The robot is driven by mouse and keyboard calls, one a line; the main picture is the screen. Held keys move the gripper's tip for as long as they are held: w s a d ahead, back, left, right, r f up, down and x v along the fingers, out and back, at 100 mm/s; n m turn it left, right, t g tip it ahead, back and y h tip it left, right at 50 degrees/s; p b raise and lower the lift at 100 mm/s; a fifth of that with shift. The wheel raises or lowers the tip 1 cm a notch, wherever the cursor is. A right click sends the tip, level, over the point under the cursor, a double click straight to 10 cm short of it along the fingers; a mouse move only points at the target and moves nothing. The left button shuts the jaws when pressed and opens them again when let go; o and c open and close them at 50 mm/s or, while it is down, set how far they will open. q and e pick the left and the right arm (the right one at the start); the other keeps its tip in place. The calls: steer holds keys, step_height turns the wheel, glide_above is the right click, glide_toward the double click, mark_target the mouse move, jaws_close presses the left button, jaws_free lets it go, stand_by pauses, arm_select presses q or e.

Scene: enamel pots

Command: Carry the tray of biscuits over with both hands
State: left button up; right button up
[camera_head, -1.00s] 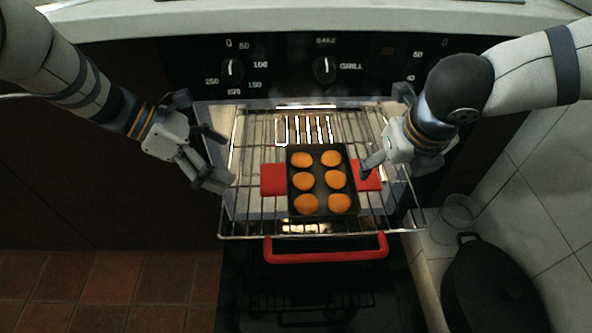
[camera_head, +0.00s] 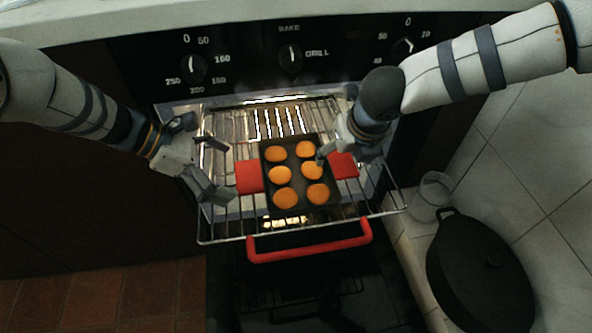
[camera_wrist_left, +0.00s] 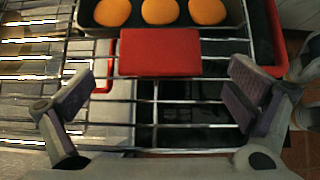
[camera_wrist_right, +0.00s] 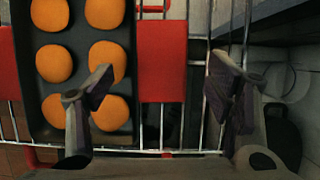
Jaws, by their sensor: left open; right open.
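The dark tray (camera_head: 300,205) holds several round orange biscuits and lies on the pulled-out oven rack. It has a red grip at each side. The left red grip (camera_head: 249,177) also shows in the left wrist view (camera_wrist_left: 160,52). My left gripper (camera_head: 217,168) is open and empty, left of that grip, its fingers spread wider than it. The right red grip (camera_head: 344,166) shows between the fingers in the right wrist view (camera_wrist_right: 162,60). My right gripper (camera_head: 345,152) is open around or above it, one finger overlapping the tray's biscuits. Contact cannot be told.
The wire rack (camera_head: 212,225) sticks out of the oven, with a red door handle (camera_head: 310,242) below it. A black lidded pot (camera_head: 480,270) and a clear glass (camera_head: 435,190) stand at the right. Oven knobs line the panel behind.

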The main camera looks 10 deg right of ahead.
arm_select(q)
steer(key=shift+x, duration=1.4)
arm_select(e)
steer(key=shift+x, duration=1.5)
arm_select(q)
steer(key=c, duration=1.6)
arm_select(e)
steer(key=shift+a+r, duration=0.1)
steer(key=c, duration=1.7)
